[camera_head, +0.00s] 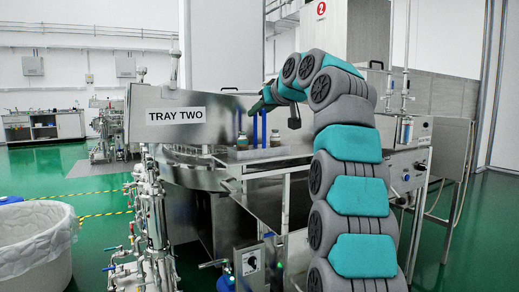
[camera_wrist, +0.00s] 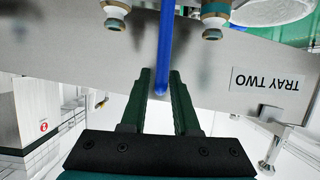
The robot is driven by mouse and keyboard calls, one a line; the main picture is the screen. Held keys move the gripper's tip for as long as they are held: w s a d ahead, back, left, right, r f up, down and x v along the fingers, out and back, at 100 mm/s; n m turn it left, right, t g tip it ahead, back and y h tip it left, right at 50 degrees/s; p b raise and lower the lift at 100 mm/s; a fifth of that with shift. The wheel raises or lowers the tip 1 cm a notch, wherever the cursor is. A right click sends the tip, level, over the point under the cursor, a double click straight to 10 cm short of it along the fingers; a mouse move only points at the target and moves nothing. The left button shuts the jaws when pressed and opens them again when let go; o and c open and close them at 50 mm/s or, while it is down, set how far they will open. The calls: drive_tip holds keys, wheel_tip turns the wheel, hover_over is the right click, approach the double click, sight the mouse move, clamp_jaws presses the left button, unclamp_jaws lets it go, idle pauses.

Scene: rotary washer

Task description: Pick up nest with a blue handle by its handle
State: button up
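The nest's blue handle shows in the wrist view (camera_wrist: 166,45) as a thin rod running down from the top edge, its end between my gripper's fingers. My gripper (camera_wrist: 161,75) has two dark green fingers, apart, one on each side of the rod; a narrow gap seems to show, and I cannot tell if they touch it. In the head view, blue upright rods (camera_head: 263,128) stand at the tray by my gripper (camera_head: 262,103), which reaches in from the right. The nest's body is largely hidden.
Small bottles stand near the rods, one at left (camera_head: 242,141) and one at right (camera_head: 275,138). A steel panel labelled TRAY TWO (camera_head: 178,115) stands left of my gripper. A round steel washer table (camera_head: 195,175) lies below. A lined white bin (camera_head: 35,245) stands at lower left.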

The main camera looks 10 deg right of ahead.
clamp_jaws()
idle(1.0)
